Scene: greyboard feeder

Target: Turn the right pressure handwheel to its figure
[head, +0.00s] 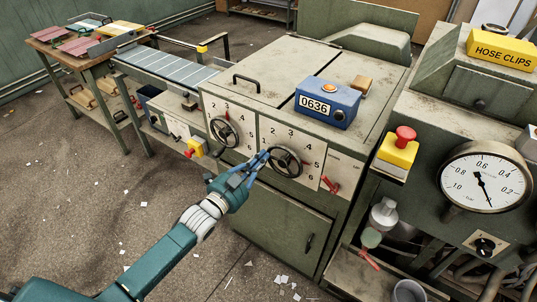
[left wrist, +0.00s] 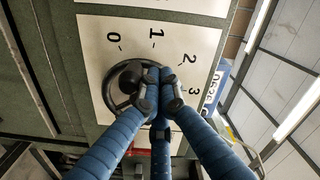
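The right pressure handwheel (head: 286,161) is a dark spoked wheel on a pale dial plate (head: 309,150) on the front of the green machine. My left gripper (head: 266,157) reaches its left rim. In the left wrist view, the handwheel (left wrist: 122,84) is partly hidden behind my blue fingers, and the plate (left wrist: 135,50) shows the figures 0, 1, 2 and 3. The dark fingertips of my left gripper (left wrist: 159,95) are drawn close together at the wheel's rim and appear shut on it. What lies between the tips is hidden. My right gripper is out of view.
The left handwheel (head: 224,131) is beside it on its own plate. A red lever (head: 330,185) is at the plate's lower right. A blue counter box (head: 327,104) reading 0636 sits on top. A red stop button (head: 405,134) and pressure gauge (head: 485,178) are further right.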

